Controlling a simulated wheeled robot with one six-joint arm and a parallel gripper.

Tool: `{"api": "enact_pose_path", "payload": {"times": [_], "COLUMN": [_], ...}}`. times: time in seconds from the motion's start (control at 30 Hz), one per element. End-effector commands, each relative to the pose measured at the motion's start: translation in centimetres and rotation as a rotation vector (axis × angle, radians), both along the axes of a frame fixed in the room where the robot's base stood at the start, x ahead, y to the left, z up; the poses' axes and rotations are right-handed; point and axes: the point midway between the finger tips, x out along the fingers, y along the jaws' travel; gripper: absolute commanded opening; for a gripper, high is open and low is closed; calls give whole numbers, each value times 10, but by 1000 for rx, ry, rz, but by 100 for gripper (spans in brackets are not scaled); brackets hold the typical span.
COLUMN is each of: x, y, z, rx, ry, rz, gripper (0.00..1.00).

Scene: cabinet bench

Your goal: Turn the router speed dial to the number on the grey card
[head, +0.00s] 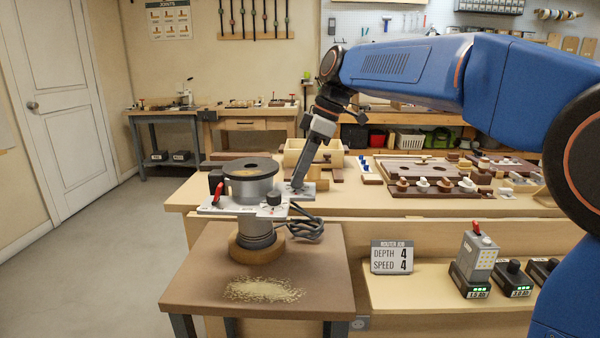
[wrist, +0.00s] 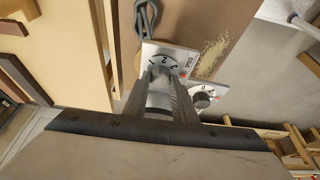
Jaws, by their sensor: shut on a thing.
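The grey card (head: 391,257) reads "ROUTER JOB, DEPTH 4, SPEED 4". In the wrist view, my gripper (wrist: 164,78) is shut on the speed dial (wrist: 163,60), a pale disc with a 2 showing beyond the fingers. Red lettering that looks like "SPEED" is on its plate (wrist: 186,60). The fingers hide much of the dial, and I cannot tell its setting. A dark knob (wrist: 203,98) with a 0 beside it is on a neighbouring plate.
A coiled grey cable (head: 308,225) lies beside the router. Sawdust (head: 263,290) covers part of the brown table (head: 205,285). A long bench behind holds a wooden board (head: 420,170) with knobs. Chargers with batteries (head: 475,262) stand on the lower shelf at right.

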Motion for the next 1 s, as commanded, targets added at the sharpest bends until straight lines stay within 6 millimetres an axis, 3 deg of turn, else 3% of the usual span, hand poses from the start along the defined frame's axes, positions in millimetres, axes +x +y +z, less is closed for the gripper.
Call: {"api": "enact_pose_path", "payload": {"times": [0.4, 0.93, 0.97, 1.0], "x": [2, 2, 2, 2], "y": [0, 0, 0, 0], "z": [0, -1, -1, -1], "rx": [0, -1, -1, -1], "ry": [2, 2, 2, 3], "rz": [188, 214, 214, 213], "gripper": [2, 2, 27, 36]}}
